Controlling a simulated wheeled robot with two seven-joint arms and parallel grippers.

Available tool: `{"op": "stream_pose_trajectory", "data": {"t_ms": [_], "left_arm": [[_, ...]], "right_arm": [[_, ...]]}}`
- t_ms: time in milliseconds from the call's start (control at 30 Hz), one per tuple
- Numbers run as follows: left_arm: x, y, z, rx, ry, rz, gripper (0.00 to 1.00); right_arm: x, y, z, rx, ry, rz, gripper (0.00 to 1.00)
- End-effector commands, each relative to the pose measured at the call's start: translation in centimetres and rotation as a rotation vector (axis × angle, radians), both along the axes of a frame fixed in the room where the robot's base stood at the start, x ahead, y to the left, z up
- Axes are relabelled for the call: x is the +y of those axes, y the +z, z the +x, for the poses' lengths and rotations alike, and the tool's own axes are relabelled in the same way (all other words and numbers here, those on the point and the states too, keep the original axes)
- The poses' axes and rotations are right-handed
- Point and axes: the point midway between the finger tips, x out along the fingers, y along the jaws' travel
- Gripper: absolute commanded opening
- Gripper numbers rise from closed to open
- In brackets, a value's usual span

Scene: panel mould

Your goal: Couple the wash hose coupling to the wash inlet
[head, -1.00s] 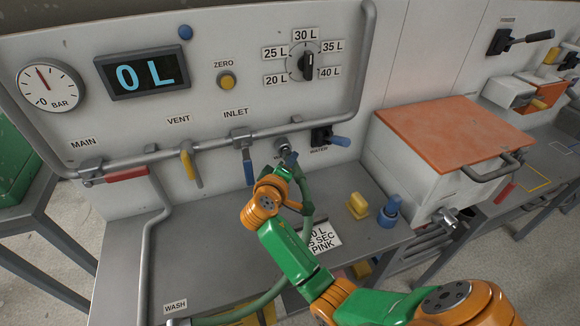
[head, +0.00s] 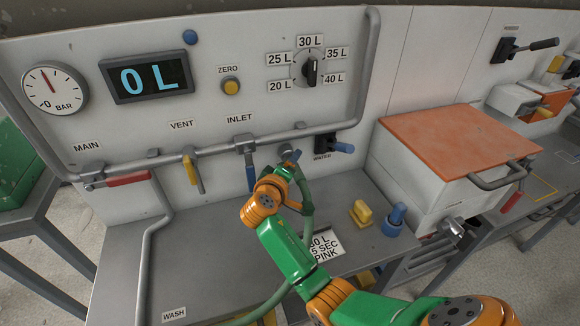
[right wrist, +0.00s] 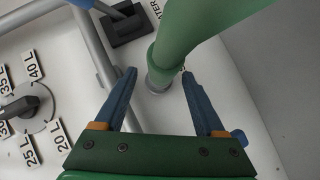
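The green wash hose (head: 307,197) rises from the bench to the panel beside my right gripper (head: 293,157). In the right wrist view the hose (right wrist: 195,40) ends in a green coupling (right wrist: 160,73). The coupling's end meets a grey ring, the wash inlet (right wrist: 157,88), on the white panel; I cannot tell whether it is locked. My right gripper (right wrist: 158,78) has its blue fingers spread, one on each side of the coupling, with visible gaps. In the head view the gripper and hose partly hide the inlet (head: 286,150). My left gripper is not in view.
The blue water lever (head: 342,148) is close right of the inlet, and the blue inlet valve handle (head: 251,178) close left. A pipe (head: 215,149) runs along the panel. A yellow block (head: 361,212), a blue fitting (head: 397,216) and a card (head: 324,246) are on the bench.

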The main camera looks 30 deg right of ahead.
Motion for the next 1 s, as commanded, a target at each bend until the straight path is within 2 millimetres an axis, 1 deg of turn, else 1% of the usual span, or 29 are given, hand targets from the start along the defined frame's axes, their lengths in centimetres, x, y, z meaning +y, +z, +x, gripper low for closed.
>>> {"op": "stream_pose_trajectory", "data": {"t_ms": [200,267,400,500,600,1000], "left_arm": [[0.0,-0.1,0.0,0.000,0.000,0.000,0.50],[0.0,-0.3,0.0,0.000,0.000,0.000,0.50],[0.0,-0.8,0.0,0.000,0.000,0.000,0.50],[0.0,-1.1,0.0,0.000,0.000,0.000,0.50],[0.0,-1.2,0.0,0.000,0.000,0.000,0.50],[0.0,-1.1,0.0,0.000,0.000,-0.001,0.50]], "right_arm": [[0.3,0.0,-0.2,-0.001,0.001,0.001,0.72],[1.0,0.3,-0.7,-0.002,0.003,0.001,0.72],[3.2,1.1,-2.7,-0.003,0.004,0.004,0.72],[4.4,1.7,-3.8,-0.003,0.002,0.003,0.72],[5.0,2.0,-4.4,0.000,0.000,0.002,0.72],[5.0,2.2,-4.5,0.000,0.000,0.000,0.72]]}}
